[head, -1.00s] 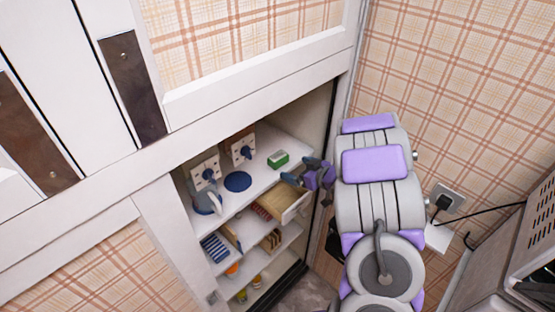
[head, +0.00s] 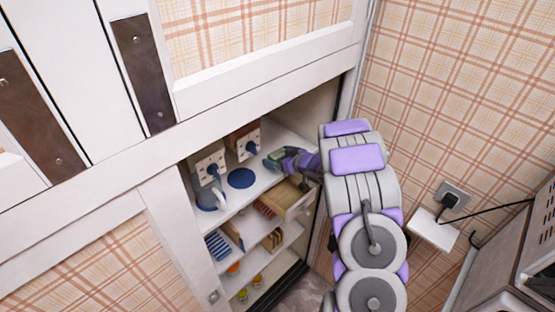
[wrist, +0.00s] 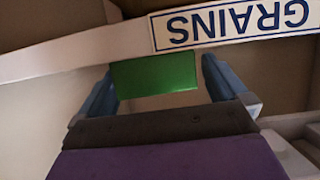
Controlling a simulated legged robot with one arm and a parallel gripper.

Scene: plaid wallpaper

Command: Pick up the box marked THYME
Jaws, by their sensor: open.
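A small green box (head: 275,155) stands on the top shelf of the cabinet in the head view. In the wrist view its plain green face (wrist: 153,76) lies between the blue fingers of my gripper (wrist: 160,82). No lettering on the box can be read, so I cannot tell whether it says THYME. My gripper (head: 277,160) is open and reaches in from the right, at the box. The fingers partly hide the box in the head view, and I cannot tell whether they touch it.
A white strip labelled GRAINS (wrist: 232,22) shows upside down above the box in the wrist view. An open wooden drawer (head: 290,197) sits below my gripper.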

